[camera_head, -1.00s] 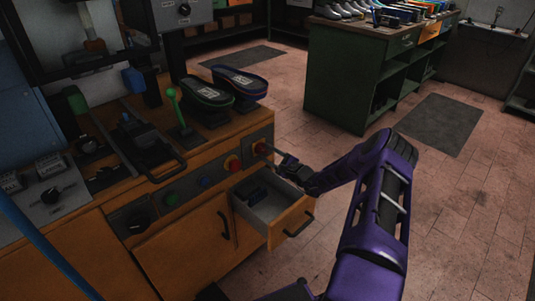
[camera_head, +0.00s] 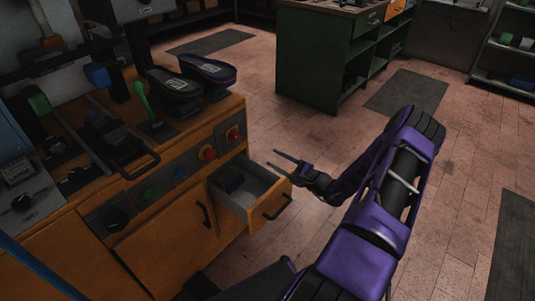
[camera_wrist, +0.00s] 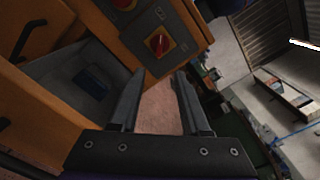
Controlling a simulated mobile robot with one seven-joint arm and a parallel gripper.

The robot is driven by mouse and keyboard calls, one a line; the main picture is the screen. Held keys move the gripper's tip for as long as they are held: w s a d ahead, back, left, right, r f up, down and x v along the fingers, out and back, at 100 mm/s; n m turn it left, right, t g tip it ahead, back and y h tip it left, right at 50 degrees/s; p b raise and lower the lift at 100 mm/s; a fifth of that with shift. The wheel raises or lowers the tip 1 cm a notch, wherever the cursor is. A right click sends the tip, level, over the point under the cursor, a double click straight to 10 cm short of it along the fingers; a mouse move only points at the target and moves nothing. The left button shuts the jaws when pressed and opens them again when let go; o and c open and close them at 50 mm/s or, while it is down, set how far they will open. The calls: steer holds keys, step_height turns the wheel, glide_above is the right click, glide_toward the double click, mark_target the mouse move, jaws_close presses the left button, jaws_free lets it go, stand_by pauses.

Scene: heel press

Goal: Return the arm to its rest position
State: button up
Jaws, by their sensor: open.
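My gripper (camera_head: 281,160) is open and empty. In the head view it hangs just above and beside the right side of the open drawer (camera_head: 235,207), with its fingers pointing left toward the machine cabinet. In the wrist view the two fingers (camera_wrist: 160,100) stand apart with only floor between them. My purple arm (camera_head: 375,215) stretches from the bottom of the head view up to an elbow at the right and bends back to the gripper.
The drawer holds a dark blue item (camera_wrist: 92,80). A green workbench (camera_head: 325,60) stands behind.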

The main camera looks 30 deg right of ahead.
steer(key=shift+s+d, duration=0.1)
steer(key=shift+s, duration=0.15)
stand_by(0.3)
